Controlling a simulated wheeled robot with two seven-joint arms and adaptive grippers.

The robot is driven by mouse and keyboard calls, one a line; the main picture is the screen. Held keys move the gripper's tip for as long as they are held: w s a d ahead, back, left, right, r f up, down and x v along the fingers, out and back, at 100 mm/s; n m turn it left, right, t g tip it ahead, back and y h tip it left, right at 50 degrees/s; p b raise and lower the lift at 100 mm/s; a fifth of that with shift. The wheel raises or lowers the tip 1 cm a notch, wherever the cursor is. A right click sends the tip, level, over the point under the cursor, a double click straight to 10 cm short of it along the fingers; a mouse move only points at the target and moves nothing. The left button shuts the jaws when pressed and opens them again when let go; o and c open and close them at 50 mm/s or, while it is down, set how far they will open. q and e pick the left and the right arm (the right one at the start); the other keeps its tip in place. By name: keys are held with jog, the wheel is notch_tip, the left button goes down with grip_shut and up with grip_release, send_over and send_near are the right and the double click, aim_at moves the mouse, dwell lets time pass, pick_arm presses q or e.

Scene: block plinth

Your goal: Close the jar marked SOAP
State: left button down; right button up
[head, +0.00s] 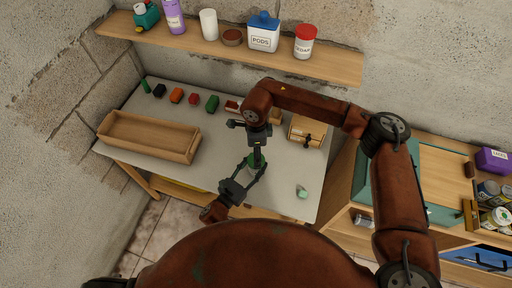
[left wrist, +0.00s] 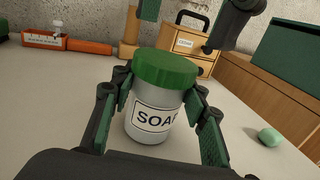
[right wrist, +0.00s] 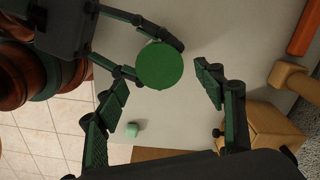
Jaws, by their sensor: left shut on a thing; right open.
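The jar marked SOAP (left wrist: 150,122) is a pale grey pot standing upright on the table, with a green lid (left wrist: 165,67) sitting level on its mouth. How tight the lid is cannot be told. My left gripper (head: 253,170) is shut on the jar's body, one finger on each side below the lid. My right gripper (head: 257,147) is above the jar, pointing down and open. In the right wrist view the round lid (right wrist: 159,66) shows from above, towards the gap between the right gripper's spread fingers (right wrist: 165,80), which do not touch it.
A mint-green lump (head: 301,191) lies on the table right of the jar. A wooden tray (head: 130,143) is at the left, a small wooden box (head: 307,131) at the back right. Several coloured items line the table's back. A shelf (head: 190,48) above holds containers, including a PODS jar (head: 263,36).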

jog(key=shift+f, duration=2.05)
jog(key=c, duration=1.2)
jog(key=shift+m, duration=0.3)
jog(key=o, duration=1.4)
jog(key=shift+c, duration=0.2)
notch_tip(320, 180, up, 12)
